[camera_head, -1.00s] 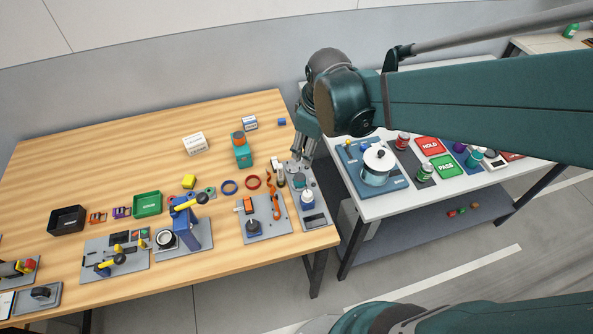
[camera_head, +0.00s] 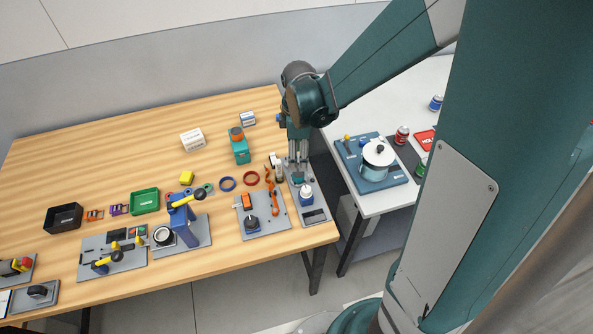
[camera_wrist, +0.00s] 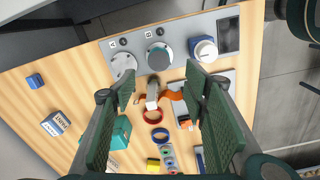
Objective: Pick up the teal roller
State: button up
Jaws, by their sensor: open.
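A round teal-topped piece (camera_wrist: 160,57), which looks like the teal roller, sits at the middle station of a grey plate (camera_wrist: 183,30) in the wrist view. In the head view, the teal piece (camera_head: 298,179) shows at the rear part of the same plate (camera_head: 316,197), at the wooden table's right side. My gripper (camera_head: 298,167) points down just above it. In the wrist view my open gripper (camera_wrist: 161,72) has its green-padded fingers apart and nothing held. The teal piece shows beyond the fingertips, between their lines. The exact height gap cannot be told.
On the plate, a white-and-blue knob (camera_wrist: 203,48) and a white disc (camera_wrist: 123,64) flank the teal piece. An orange item (camera_head: 274,195) and a teal box (camera_head: 240,152) stand nearby. A pale table with a pot (camera_head: 377,160) is to the right.

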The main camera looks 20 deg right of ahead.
aim_at(298, 172)
jog(key=shift+w+f, duration=0.15)
jog(key=shift+f, duration=0.4)
jog(key=shift+f, duration=0.15)
jog(key=shift+f, duration=1.15)
jog(key=shift+f, duration=0.1)
jog(key=shift+d+f+b, duration=0.1)
jog(key=shift+f+b, duration=0.2)
jog(key=shift+f, duration=2.2)
jog(key=c, duration=1)
